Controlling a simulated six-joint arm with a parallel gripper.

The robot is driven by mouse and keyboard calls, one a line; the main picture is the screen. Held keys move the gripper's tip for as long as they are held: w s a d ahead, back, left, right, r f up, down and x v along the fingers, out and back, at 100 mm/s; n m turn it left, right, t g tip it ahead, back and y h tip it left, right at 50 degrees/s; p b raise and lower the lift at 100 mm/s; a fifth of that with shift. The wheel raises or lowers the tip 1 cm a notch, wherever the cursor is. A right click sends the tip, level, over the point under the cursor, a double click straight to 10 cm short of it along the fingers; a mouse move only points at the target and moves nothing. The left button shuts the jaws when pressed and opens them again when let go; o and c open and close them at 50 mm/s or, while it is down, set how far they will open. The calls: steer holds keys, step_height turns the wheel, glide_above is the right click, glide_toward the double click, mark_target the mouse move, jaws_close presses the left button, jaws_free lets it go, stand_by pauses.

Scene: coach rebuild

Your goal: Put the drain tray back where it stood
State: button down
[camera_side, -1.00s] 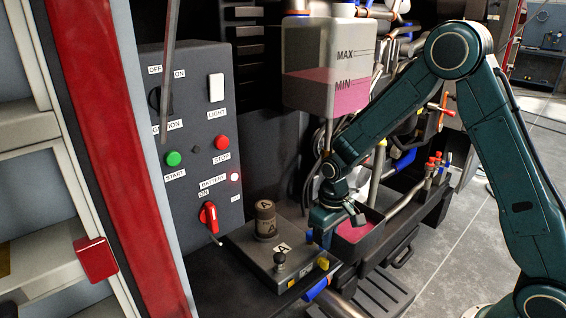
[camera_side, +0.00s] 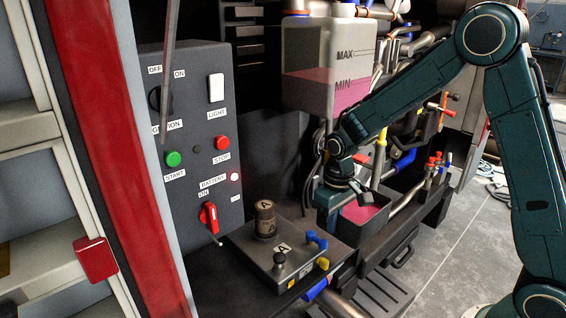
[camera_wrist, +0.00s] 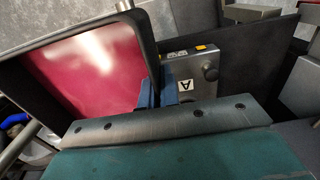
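The drain tray (camera_side: 368,232) is a dark, open tray holding pink-red liquid. In the side view it is right of the battery box, below the coolant tank. In the wrist view the tray (camera_wrist: 148,48) fills the upper left, its liquid surface showing. My gripper (camera_side: 336,203) is at the tray's near left side. In the wrist view its two blue fingers (camera_wrist: 158,92) are close together at the tray's side wall and look shut on it. The tray's underside and what lies beneath it are hidden.
The tank (camera_side: 322,75) hangs above. Pipes and red-handled valves (camera_side: 434,165) stand to the right.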

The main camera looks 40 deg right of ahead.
mark_target(387, 215)
steer(key=s+d, duration=0.2)
steer(key=d, duration=0.1)
steer(key=s+d, duration=0.2)
steer(key=d, duration=0.1)
steer(key=s+d, duration=0.2)
steer(key=d, duration=0.2)
steer(key=shift+s, duration=0.2)
steer(key=shift+s+d, duration=0.55)
step_height(387, 215, down, 12)
steer(key=shift+f, duration=0.2)
steer(key=shift+w, duration=0.2)
steer(key=w, duration=1.7)
steer(key=shift+w+a, duration=0.1)
steer(key=shift+w, duration=0.3)
steer(key=shift+f, duration=1.7)
steer(key=shift+f, duration=0.15)
